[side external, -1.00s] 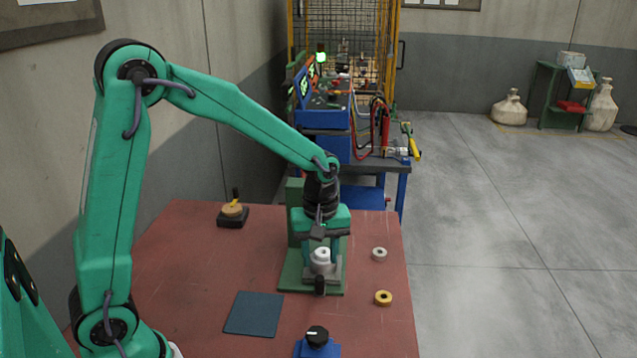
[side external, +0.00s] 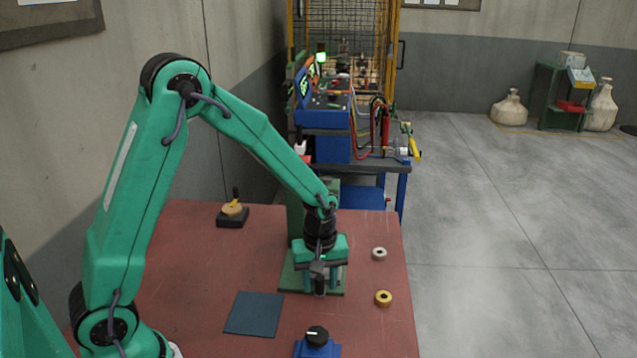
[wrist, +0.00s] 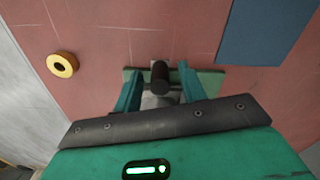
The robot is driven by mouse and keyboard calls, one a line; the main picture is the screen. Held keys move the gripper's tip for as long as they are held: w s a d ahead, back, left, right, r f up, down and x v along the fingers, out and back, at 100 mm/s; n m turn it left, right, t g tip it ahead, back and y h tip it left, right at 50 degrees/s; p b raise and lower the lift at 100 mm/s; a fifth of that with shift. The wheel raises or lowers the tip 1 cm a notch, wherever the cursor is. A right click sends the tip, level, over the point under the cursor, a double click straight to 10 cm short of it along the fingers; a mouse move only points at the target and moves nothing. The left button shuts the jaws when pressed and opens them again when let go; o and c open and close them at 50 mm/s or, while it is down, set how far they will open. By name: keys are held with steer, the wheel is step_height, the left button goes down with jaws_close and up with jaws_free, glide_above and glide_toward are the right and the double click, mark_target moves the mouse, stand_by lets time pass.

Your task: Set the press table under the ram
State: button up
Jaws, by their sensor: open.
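The green press (side external: 296,225) stands at the back of the red table, its upper part partly hidden behind my arm. Its green base (side external: 291,281) also shows in the wrist view (wrist: 210,81). The press table's dark handle (side external: 320,286) points towards the camera; in the wrist view the handle (wrist: 160,76) lies between my fingers. My gripper (side external: 320,277) is low over the press, open, with a finger on each side of the handle and a gap visible in the wrist view (wrist: 159,72). The grey press table is mostly hidden by my gripper.
A brass ring (side external: 383,298) and a pale ring (side external: 379,254) lie right of the press. A dark blue mat (side external: 254,313) lies at front left, a blue block with a black knob (side external: 317,339) in front. A small black stand (side external: 233,216) is back left.

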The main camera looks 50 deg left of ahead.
jaws_close()
steer(key=w+a, duration=0.5)
steer(key=shift+w+a, duration=0.1)
stand_by(0.4)
jaws_free()
steer(key=shift+r, duration=0.1)
